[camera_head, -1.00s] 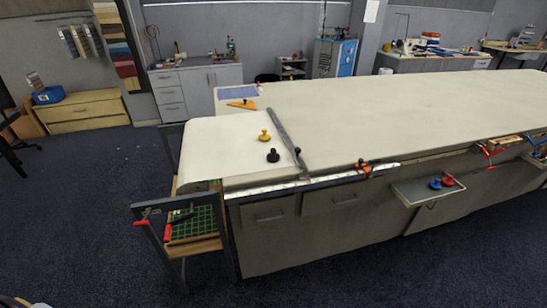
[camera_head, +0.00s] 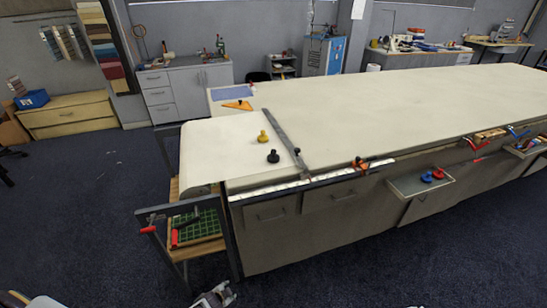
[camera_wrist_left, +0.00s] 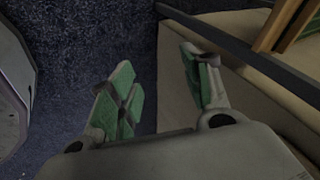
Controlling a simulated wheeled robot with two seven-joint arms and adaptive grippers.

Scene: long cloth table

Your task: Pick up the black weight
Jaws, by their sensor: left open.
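The black weight (camera_head: 273,156) stands on the cream cloth table (camera_head: 370,108), towards its left end, left of a long grey bar. A yellow weight (camera_head: 263,136) stands just behind it. My left gripper (camera_wrist_left: 160,75) is open and empty in the left wrist view, with green pads on its fingers, over the floor and beside the table's side. Part of a gripper (camera_head: 214,296) shows at the bottom edge in the head view, low and well short of the black weight. My right gripper cannot be made out.
The long grey bar (camera_head: 280,138) lies across the table beside the weights. An orange clamp-like tool (camera_head: 361,165) sits at the front edge. A side tray (camera_head: 422,183) holds red and blue weights. A metal-framed shelf with a green grid mat (camera_head: 197,228) stands at the left end.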

